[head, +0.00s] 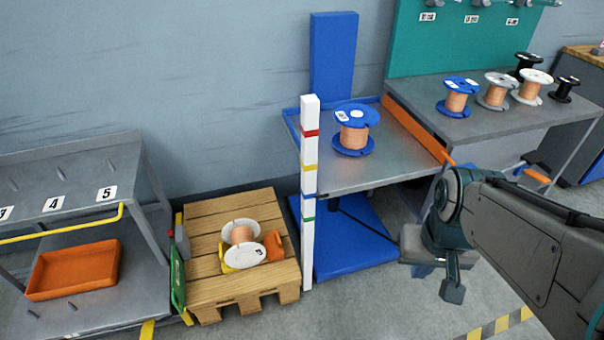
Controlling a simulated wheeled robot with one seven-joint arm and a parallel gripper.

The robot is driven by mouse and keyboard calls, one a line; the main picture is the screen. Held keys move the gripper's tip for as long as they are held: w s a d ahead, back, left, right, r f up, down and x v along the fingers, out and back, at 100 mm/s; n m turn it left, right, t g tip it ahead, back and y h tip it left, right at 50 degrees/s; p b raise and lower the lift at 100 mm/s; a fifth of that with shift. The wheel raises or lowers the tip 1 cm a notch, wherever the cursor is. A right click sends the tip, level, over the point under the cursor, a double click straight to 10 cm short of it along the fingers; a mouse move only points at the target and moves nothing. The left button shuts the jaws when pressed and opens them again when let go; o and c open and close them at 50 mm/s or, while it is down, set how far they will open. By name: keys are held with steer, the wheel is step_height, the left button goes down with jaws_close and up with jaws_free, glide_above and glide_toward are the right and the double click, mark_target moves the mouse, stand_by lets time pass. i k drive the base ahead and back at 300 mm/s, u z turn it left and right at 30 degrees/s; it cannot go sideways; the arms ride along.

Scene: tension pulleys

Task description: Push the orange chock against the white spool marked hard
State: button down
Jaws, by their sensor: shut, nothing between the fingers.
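The white spool (238,254) with copper wire rests on the wooden pallet, with a dark mark on its near white flange too small to read. The orange chock (274,246) is on the pallet just to the right of the spool; I cannot tell whether they touch. A yellow piece (225,265) shows at the spool's left side, partly hidden by it. My gripper (452,291) is shut and empty, pointing down over the floor, well to the right of the pallet and apart from the chock.
A white post with coloured bands (309,190) stands between the pallet (206,288) and the blue stand holding a blue spool (353,142). A green panel (178,280) edges the pallet's left. A grey rack with an orange tray (75,269) is farther left. Floor in front is clear.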

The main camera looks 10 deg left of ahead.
mark_target(273, 242)
steer(key=u, duration=0.5)
steer(key=i, duration=0.8)
steer(key=u, duration=1.2)
steer(key=i, duration=0.25)
steer(key=u, duration=0.2)
